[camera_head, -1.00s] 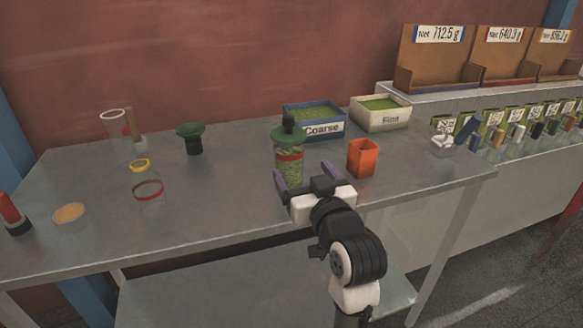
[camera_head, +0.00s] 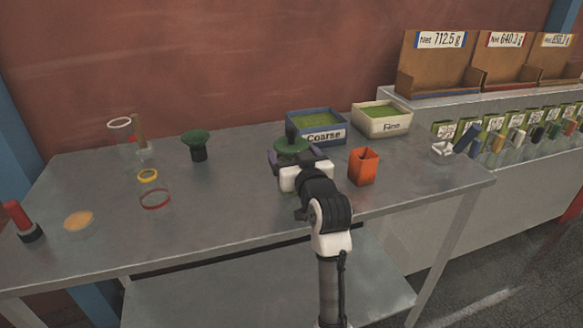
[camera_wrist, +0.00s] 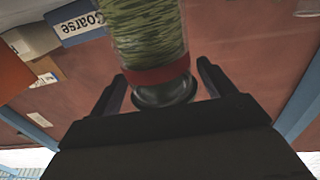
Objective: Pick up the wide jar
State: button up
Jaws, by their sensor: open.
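A clear jar filled with green flakes, with a red band near its top, fills the upper middle of the wrist view (camera_wrist: 148,35). That view is upside down. In the head view its green top (camera_head: 291,146) with a dark knob shows, while its body is hidden behind my gripper. My gripper (camera_head: 294,156) is open, at the near side of the jar. In the wrist view its two fingers (camera_wrist: 162,78) stand on either side of the jar, with gaps visible. The jar stands upright on the metal table (camera_head: 230,215).
An orange square cup (camera_head: 363,167) stands close to the right. The Coarse bin (camera_head: 318,138) and Fine bin (camera_head: 382,122) are behind. The table's front middle is clear.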

jog(key=shift+x, duration=0.8)
jog(key=c, duration=1)
jog(key=shift+c, duration=0.2)
notch_tip(320, 180, up, 30)
jog(key=p, duration=0.7)
